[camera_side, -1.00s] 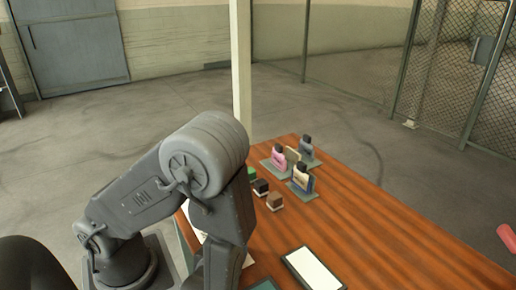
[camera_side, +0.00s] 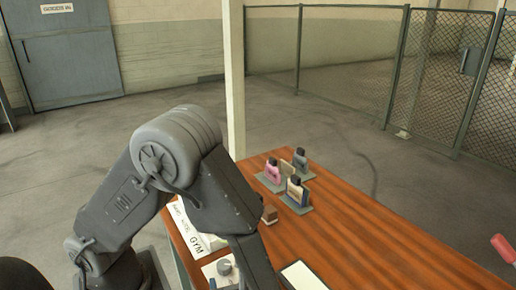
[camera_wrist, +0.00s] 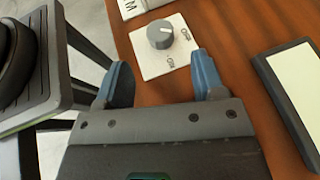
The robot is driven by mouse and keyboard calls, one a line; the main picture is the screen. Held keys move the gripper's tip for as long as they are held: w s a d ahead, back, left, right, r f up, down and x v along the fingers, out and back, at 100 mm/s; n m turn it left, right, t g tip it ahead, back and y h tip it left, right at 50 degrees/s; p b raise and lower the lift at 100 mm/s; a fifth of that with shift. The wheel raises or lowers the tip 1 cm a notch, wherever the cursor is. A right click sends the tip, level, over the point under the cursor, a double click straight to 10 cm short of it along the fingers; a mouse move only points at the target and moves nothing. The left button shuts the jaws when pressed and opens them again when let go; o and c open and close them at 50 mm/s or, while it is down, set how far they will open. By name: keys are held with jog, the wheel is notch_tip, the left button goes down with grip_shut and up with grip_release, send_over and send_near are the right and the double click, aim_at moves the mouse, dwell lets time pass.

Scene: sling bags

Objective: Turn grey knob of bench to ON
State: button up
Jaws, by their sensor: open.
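The grey knob (camera_wrist: 160,35) sits on a white square plate (camera_wrist: 152,66) on the wooden bench, with printed OFF and ON labels beside it in the wrist view. A light mark shows on the knob's top, but I cannot tell surely which label it points to. In the side view the knob (camera_side: 224,267) shows left of my forearm. My gripper (camera_wrist: 163,80) is open, with its two blue fingers apart and nothing between them. The knob appears beyond the fingertips, roughly in line with the gap, untouched.
A white sheet marked GYM (camera_side: 190,232) lies behind the plate. A dark-framed pale panel (camera_wrist: 295,85) lies to the right in the wrist view.

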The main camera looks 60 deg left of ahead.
jog(key=v, duration=0.5)
jog(key=shift+d+r, duration=0.15)
jog(key=shift+r, duration=0.15)
jog(key=w+a+r+n+t+h, duration=0.1)
jog(key=a+r+n+h, duration=0.4)
jog(key=r+n+h, duration=0.35)
jog(key=a+r+n+t+h, duration=0.1)
jog(key=a+r+n+h, duration=0.45)
jog(key=r+n, duration=0.5)
jog(key=w+a+r+n+g+y, duration=0.1)
jog(key=w+r+n, duration=0.1)
jog(key=w+n, duration=0.2)
jog(key=w+a+r+n+g+y, duration=0.1)
jog(key=w+n, duration=0.3)
jog(key=w, duration=0.4)
jog(key=shift+w+a+r+n+y, duration=0.3)
jog(key=shift+a+r+n, duration=0.1)
jog(key=shift+a, duration=0.1)
